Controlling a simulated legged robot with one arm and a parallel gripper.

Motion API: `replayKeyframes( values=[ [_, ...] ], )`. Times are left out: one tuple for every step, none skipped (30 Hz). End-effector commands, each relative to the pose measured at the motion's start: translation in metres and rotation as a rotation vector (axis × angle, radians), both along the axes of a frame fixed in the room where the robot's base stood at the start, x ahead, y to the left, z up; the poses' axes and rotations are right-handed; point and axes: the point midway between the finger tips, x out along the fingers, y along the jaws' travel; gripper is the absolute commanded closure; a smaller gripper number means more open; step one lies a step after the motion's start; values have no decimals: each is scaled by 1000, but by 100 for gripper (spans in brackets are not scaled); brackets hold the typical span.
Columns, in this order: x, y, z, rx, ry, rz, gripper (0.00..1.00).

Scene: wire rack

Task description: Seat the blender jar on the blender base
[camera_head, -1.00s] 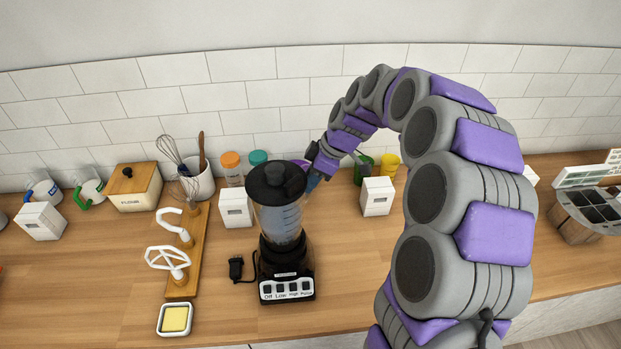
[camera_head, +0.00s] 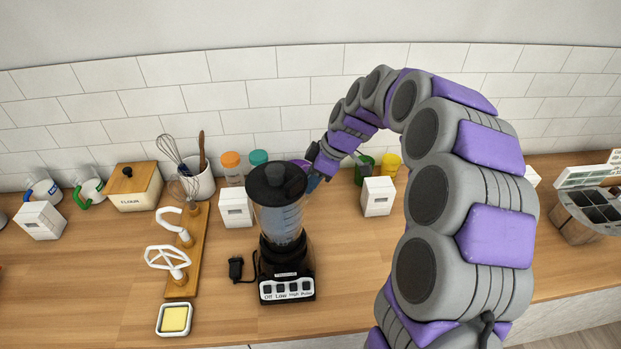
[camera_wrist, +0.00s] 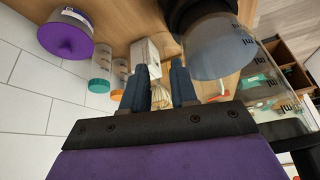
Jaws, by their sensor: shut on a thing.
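The blender jar (camera_head: 281,215) is clear with marked lines and a black lid. My gripper (camera_head: 314,184) is at the jar's right, rear side, shut on the jar, with the grasp itself largely hidden. In the wrist view, the two dark blue fingers of my gripper (camera_wrist: 160,88) show beside the clear jar wall (camera_wrist: 255,80).
A black plug (camera_head: 236,268) and cord lie left of the base. A wooden stand with white mixer attachments (camera_head: 182,250) and a butter dish (camera_head: 174,319) are further left. White boxes (camera_head: 377,196) and lidded jars stand behind. Counter right of the base is clear.

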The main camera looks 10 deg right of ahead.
Motion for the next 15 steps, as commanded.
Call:
replayKeyframes(
  values=[
    [0,1,0,2,-2,-2,100],
    [0,1,-1,2,-2,-2,100],
    [0,0,-1,2,-2,-2,100],
    [0,0,-2,2,-2,-2,100],
    [0,0,-3,2,-2,-2,100],
    [0,0,-3,2,-2,-2,100],
    [0,0,-4,2,-2,-2,100],
    [0,0,-4,2,-2,-2,100],
    [0,0,-5,2,-2,-2,100],
    [0,0,-6,2,-2,-2,100],
    [0,0,-6,2,-2,-2,100],
    [0,0,-7,2,-2,-2,100],
    [0,0,-7,2,-2,-2,100],
    [0,0,-8,2,-2,-2,100],
    [0,0,-8,2,-2,-2,100]
  ],
)
